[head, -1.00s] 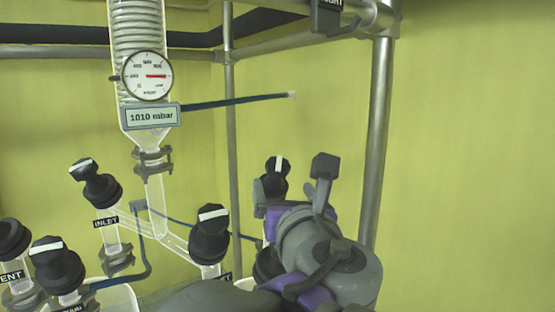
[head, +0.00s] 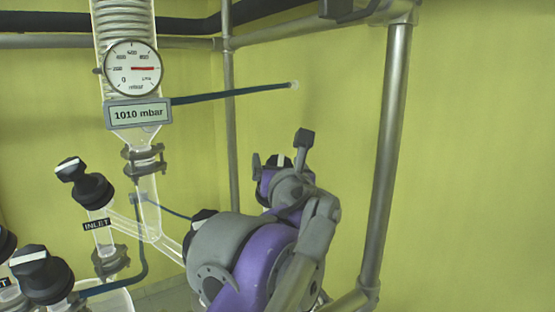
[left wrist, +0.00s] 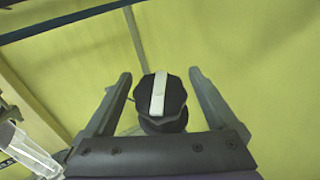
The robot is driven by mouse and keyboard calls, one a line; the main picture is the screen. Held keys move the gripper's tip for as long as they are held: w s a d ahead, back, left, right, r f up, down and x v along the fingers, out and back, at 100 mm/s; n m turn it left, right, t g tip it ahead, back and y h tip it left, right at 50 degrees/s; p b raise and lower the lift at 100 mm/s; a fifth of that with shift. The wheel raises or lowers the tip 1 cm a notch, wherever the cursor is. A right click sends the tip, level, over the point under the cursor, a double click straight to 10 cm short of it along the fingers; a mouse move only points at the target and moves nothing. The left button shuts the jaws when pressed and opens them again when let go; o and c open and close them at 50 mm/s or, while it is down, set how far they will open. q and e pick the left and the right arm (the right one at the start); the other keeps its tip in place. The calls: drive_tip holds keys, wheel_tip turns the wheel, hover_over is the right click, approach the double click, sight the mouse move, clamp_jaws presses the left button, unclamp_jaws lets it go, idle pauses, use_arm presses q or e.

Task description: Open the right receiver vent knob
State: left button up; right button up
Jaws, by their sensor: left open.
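A black knob with a white bar (head: 277,160) stands at the right of the glassware, mostly hidden behind my left gripper (head: 281,152). No label on it is readable, so I cannot confirm its name. In the left wrist view the knob (left wrist: 160,98) sits between the two fingers of my open left gripper (left wrist: 160,75), with a gap on both sides. Its white bar runs nearly up and down in that picture. My right gripper is not in view.
An inlet knob (head: 82,183) and another black knob (head: 42,274) stand at the left. A gauge (head: 132,68) and a 1010 mbar display (head: 138,112) hang on the glass column. A metal frame post (head: 388,160) rises right of my arm.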

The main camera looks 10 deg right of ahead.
use_arm(q)
drive_tip(key=shift+w, duration=0.3)
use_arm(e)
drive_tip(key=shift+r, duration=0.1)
use_arm(q)
drive_tip(key=c, duration=1.4)
drive_tip(key=shift+r+n+y+p, duration=0.15)
drive_tip(key=shift+n+y+p, duration=0.45)
drive_tip(key=shift+n+y, duration=0.45)
drive_tip(key=shift+a+n+y, duration=0.2)
drive_tip(key=shift+n+y, duration=0.85)
drive_tip(key=shift+y, duration=0.1)
drive_tip(key=shift+s+a+n+g+y, duration=0.15)
drive_tip(key=shift+n+g+y, duration=0.3)
drive_tip(key=shift+n+y, duration=0.55)
drive_tip(key=shift+a+n+g+y, duration=0.2)
drive_tip(key=shift+n+g+y, duration=0.3)
drive_tip(key=shift+n+y, duration=0.55)
drive_tip(key=shift+s+a+n+g+y, duration=0.15)
drive_tip(key=shift+n+g+y, duration=0.3)
drive_tip(key=shift+n+y, duration=0.55)
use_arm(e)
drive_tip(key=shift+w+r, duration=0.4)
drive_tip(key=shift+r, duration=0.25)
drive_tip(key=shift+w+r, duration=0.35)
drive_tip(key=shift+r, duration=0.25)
use_arm(q)
drive_tip(key=shift+w+n, duration=0.1)
drive_tip(key=shift+n, duration=0.15)
